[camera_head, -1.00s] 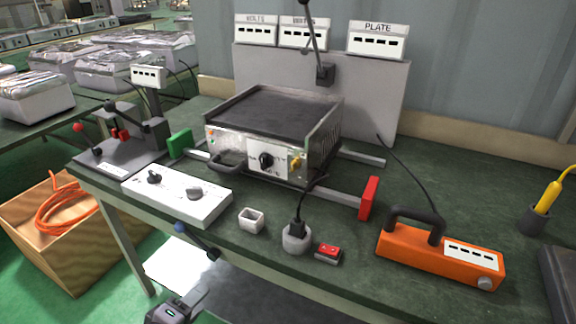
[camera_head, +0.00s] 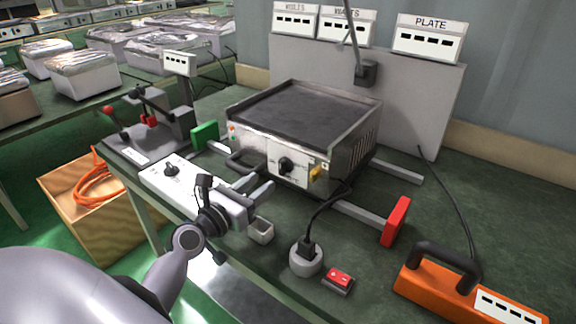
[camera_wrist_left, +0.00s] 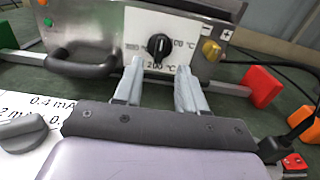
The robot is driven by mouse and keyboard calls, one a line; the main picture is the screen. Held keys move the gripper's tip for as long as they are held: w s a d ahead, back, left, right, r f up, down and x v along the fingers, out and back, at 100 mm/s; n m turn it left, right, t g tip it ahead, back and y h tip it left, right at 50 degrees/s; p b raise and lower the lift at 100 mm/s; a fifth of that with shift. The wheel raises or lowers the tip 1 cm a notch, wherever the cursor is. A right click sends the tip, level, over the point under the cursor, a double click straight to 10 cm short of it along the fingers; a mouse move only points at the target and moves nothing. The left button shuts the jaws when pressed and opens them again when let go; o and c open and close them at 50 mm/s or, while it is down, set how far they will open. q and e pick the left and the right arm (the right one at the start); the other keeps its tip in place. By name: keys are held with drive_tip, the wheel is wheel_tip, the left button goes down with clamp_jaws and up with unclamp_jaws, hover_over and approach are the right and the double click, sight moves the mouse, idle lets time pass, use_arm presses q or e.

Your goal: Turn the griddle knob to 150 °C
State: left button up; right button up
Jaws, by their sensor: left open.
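The griddle (camera_head: 300,112) stands on the green bench with a dark flat plate and a metal front panel. Its black knob (camera_head: 286,165) sits on a white dial label on that front. My right gripper is not in view.
A black front handle (camera_wrist_left: 82,65) and a yellow terminal (camera_wrist_left: 211,50) flank the dial. A white control box (camera_head: 160,178) lies under my left arm.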

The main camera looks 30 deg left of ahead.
sight(280, 168)
use_arm(q)
drive_tip(key=shift+w+d, duration=0.15)
drive_tip(key=shift+w, duration=1.55)
drive_tip(key=shift+w+d, duration=0.1)
drive_tip(key=shift+w, duration=1.55)
clamp_jaws()
